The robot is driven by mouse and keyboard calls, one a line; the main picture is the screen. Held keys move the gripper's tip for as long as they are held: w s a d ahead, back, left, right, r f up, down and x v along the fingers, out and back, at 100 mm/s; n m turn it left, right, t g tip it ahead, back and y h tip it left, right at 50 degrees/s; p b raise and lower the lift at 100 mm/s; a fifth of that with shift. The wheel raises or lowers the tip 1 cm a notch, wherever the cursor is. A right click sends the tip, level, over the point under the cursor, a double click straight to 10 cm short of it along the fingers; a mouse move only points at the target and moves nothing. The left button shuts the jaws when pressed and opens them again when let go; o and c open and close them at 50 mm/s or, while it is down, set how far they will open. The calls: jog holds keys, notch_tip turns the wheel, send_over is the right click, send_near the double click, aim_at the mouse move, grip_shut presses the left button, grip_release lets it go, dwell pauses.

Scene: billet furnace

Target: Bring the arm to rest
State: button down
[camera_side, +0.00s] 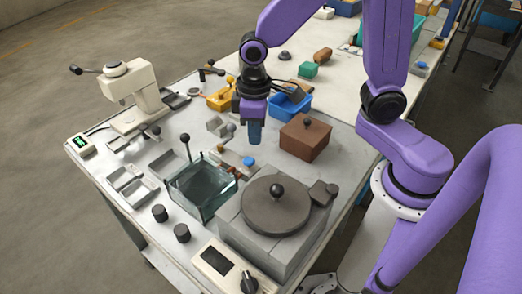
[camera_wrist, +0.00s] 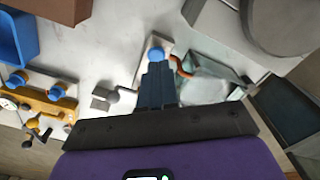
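My purple arm reaches over the workbench (camera_side: 345,150) from the right, with my gripper (camera_side: 254,140) pointing down above the middle of the bench. The two dark blue fingers are together, with no gap and nothing seen between them; they also show in the wrist view (camera_wrist: 157,80). In the side view my gripper hangs left of the brown block with a knob (camera_side: 305,138) and behind the glass tank (camera_side: 200,188). In the wrist view a small plate with a blue knob (camera_wrist: 155,54) lies just beyond the fingertips.
The grey furnace with a round lid (camera_side: 275,208) stands at the front. A blue bin (camera_side: 291,103) and a yellow fixture (camera_side: 221,97) are behind my gripper. A cream press-like device (camera_side: 130,90) stands at the left, near several metal trays (camera_side: 138,188).

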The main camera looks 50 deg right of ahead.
jog(key=s+d+r+n, duration=0.2)
jog(key=s+d+n, duration=0.1)
jog(key=s, duration=0.5)
jog(key=s+d+r+n, duration=0.2)
jog(key=s+d, duration=0.1)
jog(key=s, duration=0.6)
jog(key=shift+r+n, duration=0.35)
jog(key=shift+n, duration=0.05)
